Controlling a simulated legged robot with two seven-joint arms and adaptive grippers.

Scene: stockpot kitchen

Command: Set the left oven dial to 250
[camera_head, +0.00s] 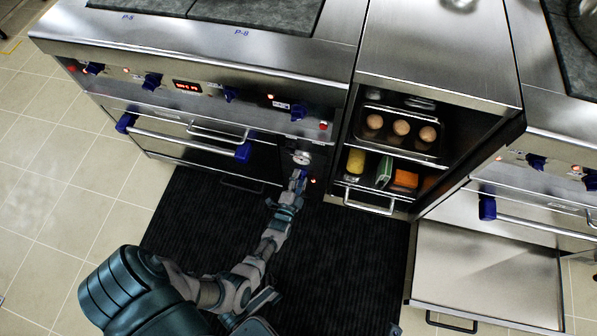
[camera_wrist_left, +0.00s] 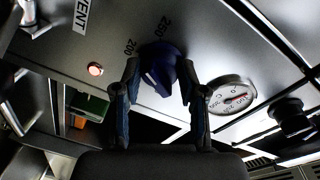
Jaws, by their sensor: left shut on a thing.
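The left oven dial (camera_wrist_left: 160,66) is a dark blue knob on the steel oven panel in the left wrist view. My left gripper (camera_wrist_left: 161,88) has one finger on each side of it and is shut on it. The marks 200 (camera_wrist_left: 130,47) and 250 (camera_wrist_left: 163,29) show beside the knob; I cannot tell exactly where its pointer stands. In the head view my left gripper (camera_head: 298,181) is at the oven front, below a round gauge (camera_head: 302,158), and largely hides the dial. My right gripper is not in view.
The gauge (camera_wrist_left: 232,95) is right of the dial, and a lit red lamp (camera_wrist_left: 95,69) is left of it. An oven handle (camera_head: 185,137) juts out at left. An open shelf with eggs (camera_head: 400,127) is at right. A dark mat (camera_head: 335,255) covers the floor.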

